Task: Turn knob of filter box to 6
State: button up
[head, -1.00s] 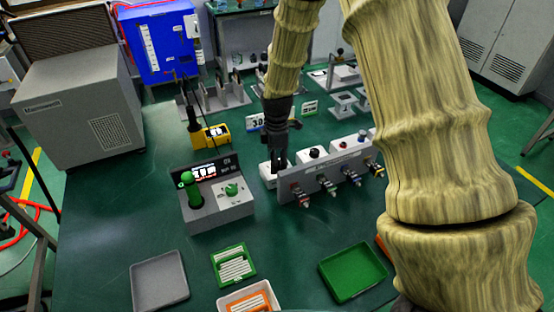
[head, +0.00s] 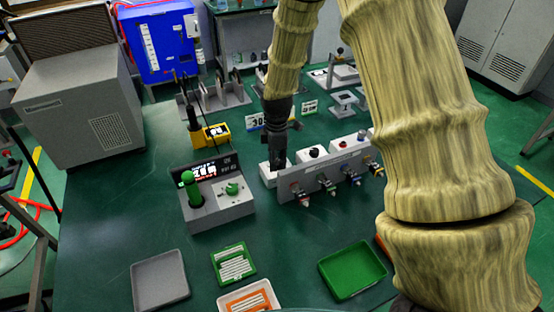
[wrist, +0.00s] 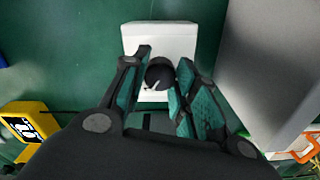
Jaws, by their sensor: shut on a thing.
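The filter box looks to be the small white box (wrist: 160,38), seen from above in the wrist view. It has a round black knob (wrist: 159,74) with a light pointer mark. The fingers of my gripper (wrist: 163,72) stand on either side of the knob and are shut on it. In the head view my gripper (head: 277,162) reaches down onto the white box (head: 267,178) at the left end of a row of boxes. It hides the knob there. The number that the pointer marks is not readable.
A grey panel (head: 325,186) with several connectors stands in front of the boxes. A grey console (head: 222,211) with a green lever and lit display stands to the left. Trays, including a green one (head: 352,271), lie in front. A yellow meter (head: 216,134) stands behind.

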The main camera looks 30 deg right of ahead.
jog(key=m+p, duration=0.2)
jog(key=m, duration=0.3)
jog(key=shift+r, duration=0.1)
jog(key=m+p, duration=0.2)
jog(key=m, duration=0.4)
jog(key=shift+m, duration=0.3)
jog(key=m+p, duration=0.1)
jog(key=m, duration=0.5)
jog(key=m+p, duration=0.1)
jog(key=m, duration=0.4)
jog(key=shift+m+p, duration=0.3)
jog(key=shift+m, duration=0.1)
jog(key=o, duration=1)
